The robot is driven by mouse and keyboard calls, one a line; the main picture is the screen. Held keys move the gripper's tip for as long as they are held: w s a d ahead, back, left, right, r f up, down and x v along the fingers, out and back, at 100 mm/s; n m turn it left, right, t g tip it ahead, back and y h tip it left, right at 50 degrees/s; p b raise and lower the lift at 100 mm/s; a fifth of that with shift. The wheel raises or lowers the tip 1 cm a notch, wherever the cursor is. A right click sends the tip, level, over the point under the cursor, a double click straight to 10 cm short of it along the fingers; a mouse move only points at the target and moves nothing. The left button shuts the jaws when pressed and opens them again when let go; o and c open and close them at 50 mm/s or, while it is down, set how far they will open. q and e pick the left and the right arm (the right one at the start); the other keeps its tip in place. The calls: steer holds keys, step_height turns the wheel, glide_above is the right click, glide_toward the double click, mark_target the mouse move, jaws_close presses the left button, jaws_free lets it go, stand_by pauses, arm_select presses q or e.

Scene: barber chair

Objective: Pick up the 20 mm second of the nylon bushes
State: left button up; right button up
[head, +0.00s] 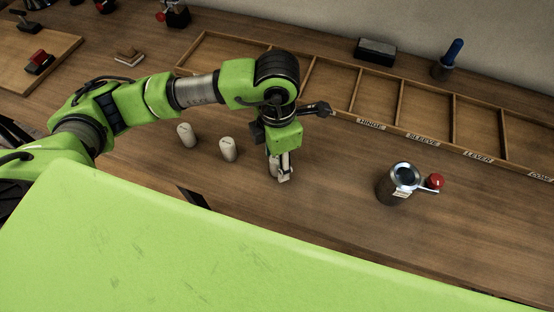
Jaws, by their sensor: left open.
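Two pale, upright cylinders that look like nylon bushes stand on the wooden bench: one at the left (186,135), and one nearer my gripper (228,149). Each has a small mark on top, too small to read, so I cannot tell which is the 20 mm second. My left gripper (281,172) points down, low over the bench, to the right of both bushes and apart from them. It is open. A pale patch shows at its fingertips; I cannot tell whether it is a finger pad or a small object. My right gripper is out of view.
A long wooden tray (381,124) with labelled compartments runs along the back. A dark cup with a metal rim (393,190) and a red knob (435,182) stand at the right. A black block (376,51) and a blue-handled tool (452,52) are behind the tray. Bench between gripper and cup is clear.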

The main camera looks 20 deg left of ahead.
arm_select(q)
steer(key=shift+f, duration=1.05)
steer(key=c, duration=1.2)
steer(key=shift+r, duration=0.1)
